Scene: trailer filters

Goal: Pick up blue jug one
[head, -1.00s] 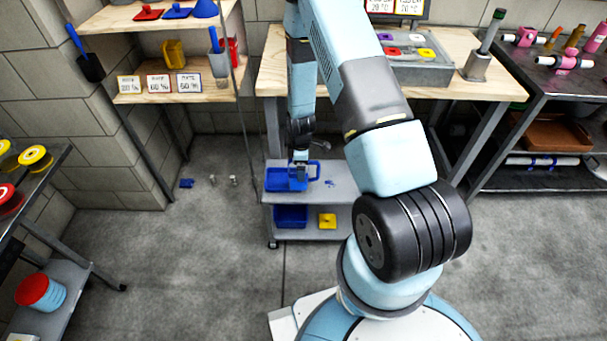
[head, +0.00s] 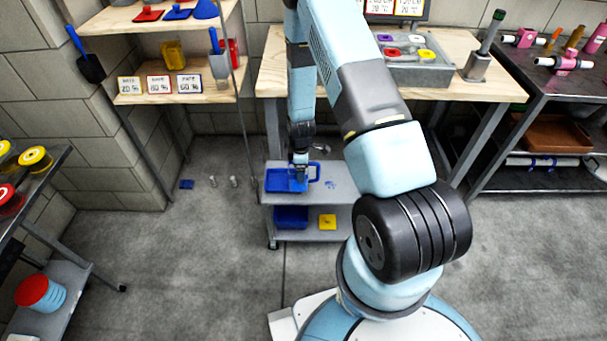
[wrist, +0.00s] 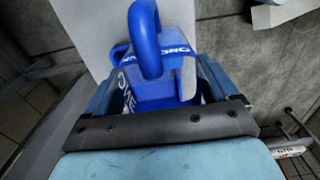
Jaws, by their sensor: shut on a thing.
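Blue jug one (wrist: 150,85) fills the middle of the wrist view, with a thick loop handle and white "ONE" lettering on its faces. My gripper (wrist: 158,82) has one finger on each side of the jug's body and is shut on it. In the head view a blue form with a loop handle (head: 314,172) is on the top shelf of a small grey cart (head: 340,192), with my gripper (head: 300,179) over it. I cannot tell there where the jug's outline ends, or whether its base is clear of the shelf.
The cart's lower shelf holds a blue bin (head: 290,216) and a yellow item (head: 327,221). A wooden workbench (head: 470,88) stands behind, with a grey tray (head: 410,72) on it. Wooden shelves (head: 130,98) are at the left. The floor left of the cart is mostly clear.

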